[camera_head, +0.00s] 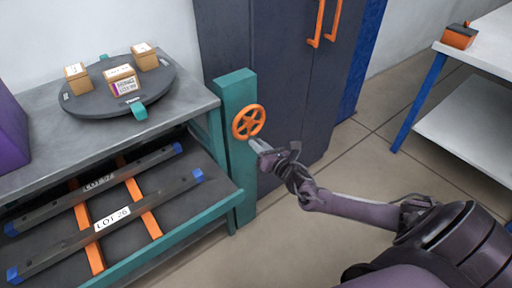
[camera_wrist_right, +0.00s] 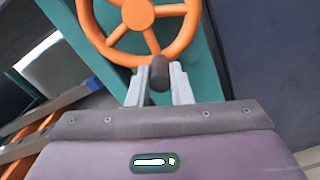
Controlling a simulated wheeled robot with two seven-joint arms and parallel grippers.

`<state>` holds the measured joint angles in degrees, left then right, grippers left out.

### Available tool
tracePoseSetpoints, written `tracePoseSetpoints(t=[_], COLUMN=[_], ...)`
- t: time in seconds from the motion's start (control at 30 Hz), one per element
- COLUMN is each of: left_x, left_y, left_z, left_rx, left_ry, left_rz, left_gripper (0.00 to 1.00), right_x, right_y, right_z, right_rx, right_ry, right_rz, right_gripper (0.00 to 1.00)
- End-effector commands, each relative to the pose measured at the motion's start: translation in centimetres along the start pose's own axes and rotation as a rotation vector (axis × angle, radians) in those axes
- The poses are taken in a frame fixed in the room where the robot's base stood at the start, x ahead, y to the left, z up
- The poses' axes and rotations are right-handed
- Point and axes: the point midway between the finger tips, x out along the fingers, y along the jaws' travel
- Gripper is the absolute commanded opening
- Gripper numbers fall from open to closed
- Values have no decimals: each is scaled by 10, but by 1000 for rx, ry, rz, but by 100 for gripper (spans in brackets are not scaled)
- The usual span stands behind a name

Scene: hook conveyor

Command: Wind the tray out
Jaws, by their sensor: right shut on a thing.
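An orange handwheel (camera_head: 248,122) is mounted on a teal post (camera_head: 235,91) at the right end of the bench. In the right wrist view the handwheel (camera_wrist_right: 138,16) fills the upper middle. My right gripper (camera_head: 257,147) is at the wheel's lower edge, shut on its dark crank knob (camera_wrist_right: 160,73). In the head view the knob is hidden by the fingers. The tray (camera_head: 105,248) is below the bench top, with its teal front edge showing. It bears dark bars with blue ends and a "LOT 26" label across orange strips. My left gripper is not in view.
A dark round turntable (camera_head: 90,103) with small cardboard boxes stands on the grey bench top (camera_head: 190,100). A dark cabinet (camera_head: 285,85) with orange handles stands behind the post. A white table (camera_head: 485,50) with an orange box is at the right. The floor between is clear.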

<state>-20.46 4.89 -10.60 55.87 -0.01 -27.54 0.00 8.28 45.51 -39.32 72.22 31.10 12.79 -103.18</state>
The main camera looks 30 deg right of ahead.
Motion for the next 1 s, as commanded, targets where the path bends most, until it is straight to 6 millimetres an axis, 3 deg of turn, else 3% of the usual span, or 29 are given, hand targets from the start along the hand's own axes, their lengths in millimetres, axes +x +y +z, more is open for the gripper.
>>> tracePoseSetpoints(t=[0.33,0.87,0.9,1.0], left_x=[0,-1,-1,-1], left_y=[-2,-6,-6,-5], left_z=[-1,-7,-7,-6], left_rx=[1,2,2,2], left_ry=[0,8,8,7], left_rz=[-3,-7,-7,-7], left_gripper=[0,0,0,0], right_x=[0,0,0,0], right_y=[-8,-9,-9,-9], right_z=[2,2,2,3], right_rx=[-134,-153,-153,-153], right_ry=[4,4,4,3], right_rz=[-1,-2,-2,-2], right_gripper=[0,0,23,36])
